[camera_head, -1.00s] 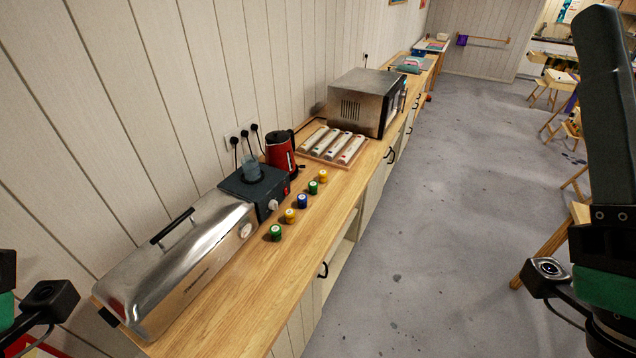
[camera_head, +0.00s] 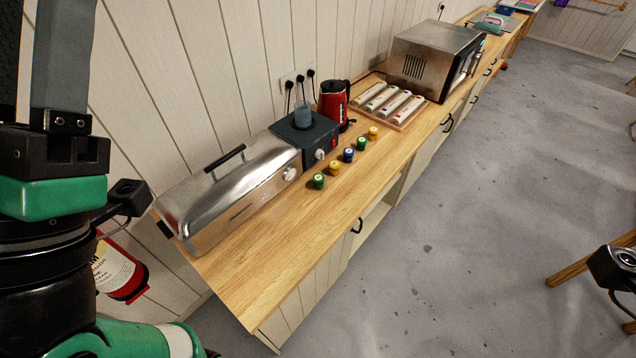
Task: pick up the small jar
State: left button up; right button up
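Several small jars stand upright in a row on the wooden counter (camera_head: 270,280), in front of the steamer and hotplate. They are a green jar (camera_head: 318,181), a yellow jar (camera_head: 335,168), a blue jar (camera_head: 348,155), another green jar (camera_head: 361,144) and another yellow jar (camera_head: 373,133). I cannot tell which one the task means. My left arm fills the left edge, with its wrist camera beside the steamer's left end; its gripper fingers are out of view. At the right edge only part of my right arm's wrist camera shows. No gripper touches a jar.
A long steel steamer (camera_head: 225,200) lies along the wall. Behind the jars are a hotplate (camera_head: 303,140) with a glass beaker (camera_head: 302,115), a red kettle (camera_head: 333,102), a tray of rolls (camera_head: 390,103) and a microwave (camera_head: 436,60).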

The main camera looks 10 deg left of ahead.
pick_arm(q)
jog(key=shift+o, duration=0.3)
jog(key=o, duration=0.6)
